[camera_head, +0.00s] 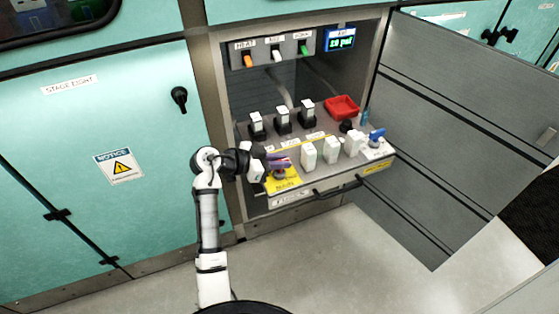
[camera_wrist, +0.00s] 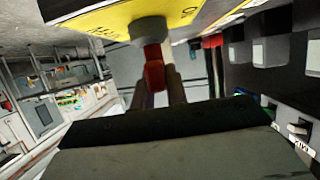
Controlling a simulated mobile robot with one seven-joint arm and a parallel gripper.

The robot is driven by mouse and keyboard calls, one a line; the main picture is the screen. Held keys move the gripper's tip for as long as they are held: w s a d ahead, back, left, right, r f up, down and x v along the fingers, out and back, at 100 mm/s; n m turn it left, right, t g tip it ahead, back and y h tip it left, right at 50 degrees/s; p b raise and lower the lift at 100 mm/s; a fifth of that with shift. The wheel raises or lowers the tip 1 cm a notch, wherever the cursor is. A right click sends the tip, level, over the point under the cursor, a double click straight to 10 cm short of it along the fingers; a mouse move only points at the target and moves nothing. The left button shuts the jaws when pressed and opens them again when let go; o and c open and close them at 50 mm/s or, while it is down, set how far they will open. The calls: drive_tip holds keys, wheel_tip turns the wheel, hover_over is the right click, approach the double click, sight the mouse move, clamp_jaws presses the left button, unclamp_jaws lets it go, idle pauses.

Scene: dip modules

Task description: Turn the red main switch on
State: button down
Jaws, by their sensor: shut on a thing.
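The red main switch (camera_wrist: 154,68) sits on a grey round base on a yellow plate, which fills the top of the wrist view (camera_wrist: 105,18). In the head view the yellow plate (camera_head: 284,184) is at the left front corner of the pulled-out drawer. My gripper (camera_head: 276,162) reaches in from the left, just above that plate. Its two fingers stand either side of the red handle and are shut on it. In the head view the fingers partly hide the handle, and its turn position cannot be read clearly.
The drawer (camera_head: 290,202) also holds several white blocks (camera_head: 331,149), black-based modules (camera_head: 282,120), a red tray (camera_head: 342,107) and a blue-handled valve (camera_head: 376,136). Coloured switches (camera_head: 276,55) and a lit display (camera_head: 341,39) are above. The floor in front is clear.

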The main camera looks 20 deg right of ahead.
drive_tip(key=shift+n+t, duration=0.3)
drive_tip(key=shift+t, duration=0.1)
drive_tip(key=n+t+b, duration=0.1)
drive_tip(key=n+t, duration=0.2)
drive_tip(key=t, duration=0.1)
drive_tip(key=shift+s+n+y, duration=0.1)
drive_tip(key=shift+n+y, duration=0.2)
drive_tip(key=shift+y, duration=0.1)
drive_tip(key=n+t+y+p, duration=0.1)
drive_tip(key=n+t+y, duration=0.1)
drive_tip(key=n+t, duration=0.1)
drive_tip(key=shift+r+n+t, duration=0.15)
drive_tip(key=shift+n+t, duration=0.15)
drive_tip(key=shift+t, duration=0.1)
drive_tip(key=n+t+y+p, duration=0.1)
drive_tip(key=n+y+p, duration=0.1)
drive_tip(key=n+t+y+p, duration=0.2)
drive_tip(key=n+y+p, duration=0.1)
drive_tip(key=shift+d+r+t, duration=0.1)
drive_tip(key=shift+r+t, duration=0.1)
drive_tip(key=shift+t, duration=0.1)
drive_tip(key=n+y+p, duration=0.1)
drive_tip(key=n+y, duration=0.1)
drive_tip(key=shift+f+t+y+p, duration=0.15)
drive_tip(key=shift+t+y+p, duration=0.25)
drive_tip(key=shift+f+n+y, duration=0.1)
drive_tip(key=shift+n+y, duration=1.4)
drive_tip(key=shift+y, duration=0.3)
drive_tip(key=c, duration=1.4)
unclamp_jaws()
